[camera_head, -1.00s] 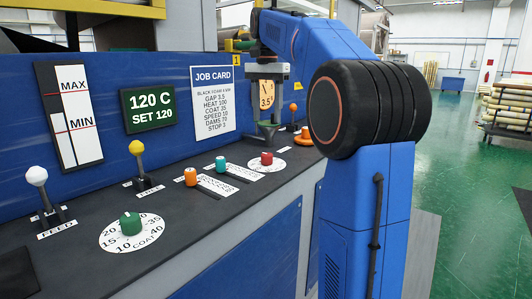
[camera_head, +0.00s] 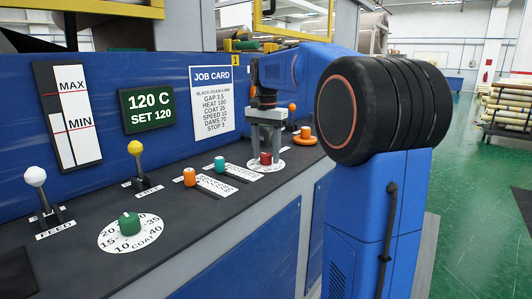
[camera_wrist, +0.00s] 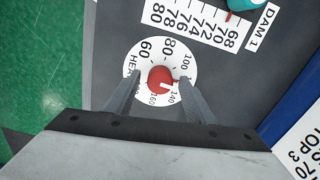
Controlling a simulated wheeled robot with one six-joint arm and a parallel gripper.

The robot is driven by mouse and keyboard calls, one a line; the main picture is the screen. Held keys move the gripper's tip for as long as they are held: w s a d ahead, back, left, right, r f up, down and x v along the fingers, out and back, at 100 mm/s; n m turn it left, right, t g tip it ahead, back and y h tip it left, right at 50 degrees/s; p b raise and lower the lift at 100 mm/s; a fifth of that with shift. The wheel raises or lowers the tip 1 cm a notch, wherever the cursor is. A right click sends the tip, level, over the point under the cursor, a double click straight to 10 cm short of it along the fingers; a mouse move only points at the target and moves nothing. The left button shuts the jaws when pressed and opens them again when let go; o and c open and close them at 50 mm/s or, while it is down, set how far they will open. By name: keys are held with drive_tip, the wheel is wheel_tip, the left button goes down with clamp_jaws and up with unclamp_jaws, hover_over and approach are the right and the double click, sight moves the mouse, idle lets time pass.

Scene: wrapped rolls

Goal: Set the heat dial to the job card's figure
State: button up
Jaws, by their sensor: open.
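The heat dial is a red knob (camera_head: 265,158) on a white numbered disc (camera_head: 254,166), at the far right of the panel. In the wrist view the knob (camera_wrist: 160,76) sits between my fingers, its white mark pointing toward the right finger, which covers part of the scale; 60, 80, 100, 140 and 160 show. My gripper (camera_head: 265,150) points down over the knob, open, with a finger on each side; contact cannot be told. The job card (camera_head: 212,102) reads HEAT 100. The display (camera_head: 150,109) reads 120 C, SET 120.
A teal slider knob (camera_head: 220,163) and an orange one (camera_head: 190,176) stand left of the dial. A green COAT dial (camera_head: 130,224) and two levers (camera_head: 137,160) are further left. An orange-based post (camera_head: 304,136) stands just beyond the dial.

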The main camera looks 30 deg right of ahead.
drive_tip(key=c, duration=1.1)
drive_tip(key=shift+o, duration=0.2)
drive_tip(key=n, duration=0.4)
drive_tip(key=shift+n, duration=2.7)
drive_tip(key=o, duration=1.1)
drive_tip(key=shift+c, duration=0.2)
